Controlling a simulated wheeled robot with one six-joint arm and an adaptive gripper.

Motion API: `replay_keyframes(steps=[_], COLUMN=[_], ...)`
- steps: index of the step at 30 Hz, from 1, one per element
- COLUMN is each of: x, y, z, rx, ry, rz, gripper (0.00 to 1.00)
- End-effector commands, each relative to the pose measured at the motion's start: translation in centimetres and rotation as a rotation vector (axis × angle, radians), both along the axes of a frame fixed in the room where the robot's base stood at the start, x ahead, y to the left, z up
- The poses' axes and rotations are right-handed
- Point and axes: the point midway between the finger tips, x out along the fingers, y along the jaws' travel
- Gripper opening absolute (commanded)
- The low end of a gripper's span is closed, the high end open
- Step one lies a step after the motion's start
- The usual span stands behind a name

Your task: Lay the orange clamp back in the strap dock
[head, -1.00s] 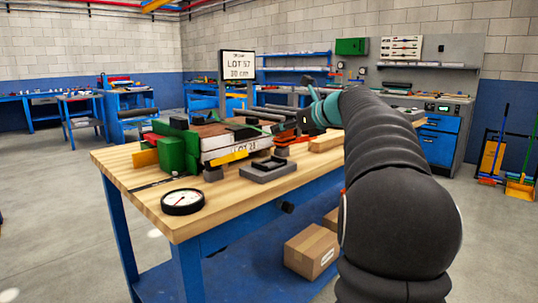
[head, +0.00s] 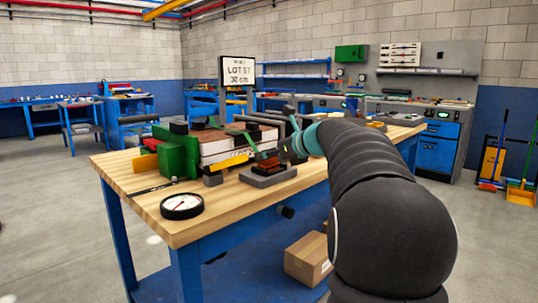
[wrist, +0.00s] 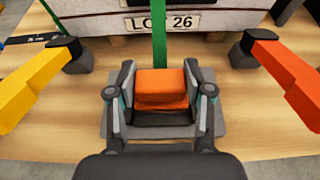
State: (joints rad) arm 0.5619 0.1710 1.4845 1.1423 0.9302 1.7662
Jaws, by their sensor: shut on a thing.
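My gripper (wrist: 160,100) is shut on the orange clamp (wrist: 160,86), with one finger on each side of it. The grey strap dock (wrist: 215,130) lies on the bench directly below the clamp and also shows in the head view (head: 268,180). I cannot tell whether the clamp touches the dock. A green strap (wrist: 159,40) runs from the clamp up toward the panel stack. In the head view, my gripper (head: 287,150) reaches over the dock from the right. The dock's inside is partly hidden by the clamp and fingers.
The panel stack (head: 225,145) stands behind the dock, with a green block (head: 180,152) at its left end. A yellow lever (wrist: 35,85) and an orange lever (wrist: 290,75) flank my gripper. A round gauge (head: 181,206) sits near the bench's front-left corner.

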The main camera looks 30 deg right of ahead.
Motion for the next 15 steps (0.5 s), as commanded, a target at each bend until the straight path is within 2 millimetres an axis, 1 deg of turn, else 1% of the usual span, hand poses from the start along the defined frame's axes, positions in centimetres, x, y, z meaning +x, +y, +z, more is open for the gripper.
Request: replay_keyframes(steps=[4, 5, 6, 7, 15], x=[0.0, 0.0, 0.0, 0.0, 0.0], y=[0.0, 0.0, 0.0, 0.0, -0.01], z=[-0.43, -0.37, -0.36, -0.36, -0.34], rx=[0.001, 0.0, 0.0, 0.0, 0.0], ry=[0.0, 0.0, 0.0, 0.0, 0.0], rz=[0.0, 0.0, 0.0, 0.0, 0.0], gripper=[0.15, 0.58, 0.68, 0.76, 0.76])
